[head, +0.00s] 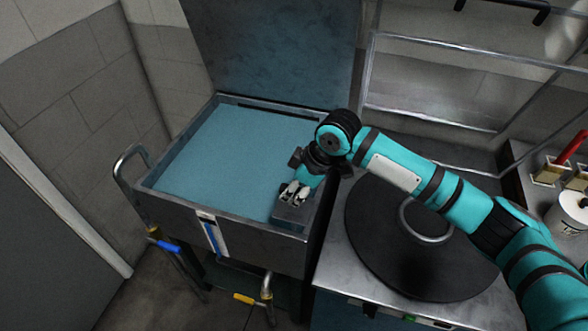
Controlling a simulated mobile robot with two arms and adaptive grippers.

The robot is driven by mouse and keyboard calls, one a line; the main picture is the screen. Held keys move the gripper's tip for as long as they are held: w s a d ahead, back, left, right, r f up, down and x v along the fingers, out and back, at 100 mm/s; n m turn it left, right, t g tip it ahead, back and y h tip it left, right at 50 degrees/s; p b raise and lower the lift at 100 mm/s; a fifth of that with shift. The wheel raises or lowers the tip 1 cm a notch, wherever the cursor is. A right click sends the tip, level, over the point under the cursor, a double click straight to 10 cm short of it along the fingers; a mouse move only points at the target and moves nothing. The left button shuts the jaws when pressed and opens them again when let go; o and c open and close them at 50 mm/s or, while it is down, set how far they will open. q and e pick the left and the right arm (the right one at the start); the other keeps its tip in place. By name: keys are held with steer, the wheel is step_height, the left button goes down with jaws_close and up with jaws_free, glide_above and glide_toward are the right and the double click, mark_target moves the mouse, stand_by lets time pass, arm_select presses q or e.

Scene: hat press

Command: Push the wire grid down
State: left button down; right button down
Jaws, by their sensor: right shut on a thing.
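A grey metal tank (272,228) with its dark lid (275,50) standing open holds a flat light-blue surface (225,155). My right gripper (293,195) points down at the tank's front right corner. Its fingers are closed together at a small grey piece (290,213) just inside the rim. The fingers and arm partly hide what they hold. I cannot make out a wire grid for certain; none shows on or above the blue surface. My left gripper is not in view.
Right of the tank is a metal counter (335,270) with a round black plate (375,245) and ring handle (425,222). A metal-bar frame (440,42) stands behind. Brush holders (550,170) are far right. A tube handle (127,165) juts from the tank's left side.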

step_height(320, 180, down, 6)
steer(key=b, duration=0.1)
steer(key=shift+s+f, duration=0.15)
steer(key=c, duration=1.1)
jaws_free()
steer(key=v, duration=1.2)
steer(key=shift+a, duration=0.1)
